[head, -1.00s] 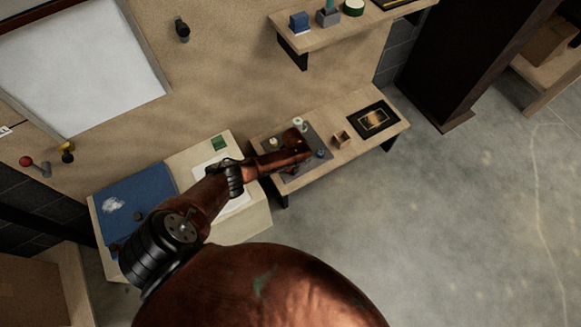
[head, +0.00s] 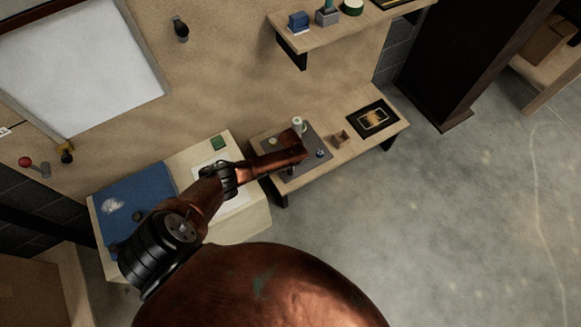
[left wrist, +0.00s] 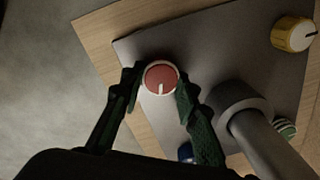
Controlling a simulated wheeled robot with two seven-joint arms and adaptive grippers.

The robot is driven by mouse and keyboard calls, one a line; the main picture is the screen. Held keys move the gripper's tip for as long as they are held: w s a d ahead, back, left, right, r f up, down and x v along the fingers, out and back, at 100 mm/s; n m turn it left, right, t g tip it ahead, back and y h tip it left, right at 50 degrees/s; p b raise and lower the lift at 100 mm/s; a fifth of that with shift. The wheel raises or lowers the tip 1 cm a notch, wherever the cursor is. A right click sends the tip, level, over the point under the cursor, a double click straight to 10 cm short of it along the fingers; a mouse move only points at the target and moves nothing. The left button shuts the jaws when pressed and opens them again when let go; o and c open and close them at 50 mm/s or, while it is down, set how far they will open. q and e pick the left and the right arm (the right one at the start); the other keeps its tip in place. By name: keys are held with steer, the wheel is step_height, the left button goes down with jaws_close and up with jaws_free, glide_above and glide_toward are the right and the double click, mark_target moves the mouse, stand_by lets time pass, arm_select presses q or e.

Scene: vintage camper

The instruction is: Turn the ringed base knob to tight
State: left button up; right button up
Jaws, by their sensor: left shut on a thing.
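The red knob (left wrist: 160,74) has a pale ring around its rim and a white pointer mark toward the bottom of the left wrist view. It sits on a grey panel (left wrist: 150,40). My left gripper (left wrist: 160,84) has a finger on each side of the knob and is shut on it. In the head view, my left gripper (head: 293,148) reaches over the panel (head: 318,140) and hides the red knob. My right gripper is in neither view.
In the left wrist view, a yellow knob (left wrist: 293,34), a thick grey post (left wrist: 258,135), a green-striped knob (left wrist: 285,128) and a blue knob (left wrist: 186,151) stand nearby. In the head view, a small wooden box (head: 341,137) and a dark framed tray (head: 373,118) lie right of the panel.

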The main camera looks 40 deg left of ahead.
arm_select(q)
steer(key=shift+s+f+m, duration=0.1)
steer(key=shift+m, duration=1.8)
steer(key=shift+m+b, duration=0.4)
steer(key=shift+m, duration=0.5)
steer(key=m, duration=0.3)
steer(key=shift+h+b, duration=0.3)
steer(key=shift+b, duration=0.1)
steer(key=shift+m, duration=0.7)
steer(key=shift+s+m, duration=0.1)
steer(key=shift+m, duration=0.4)
steer(key=shift+b, duration=0.3)
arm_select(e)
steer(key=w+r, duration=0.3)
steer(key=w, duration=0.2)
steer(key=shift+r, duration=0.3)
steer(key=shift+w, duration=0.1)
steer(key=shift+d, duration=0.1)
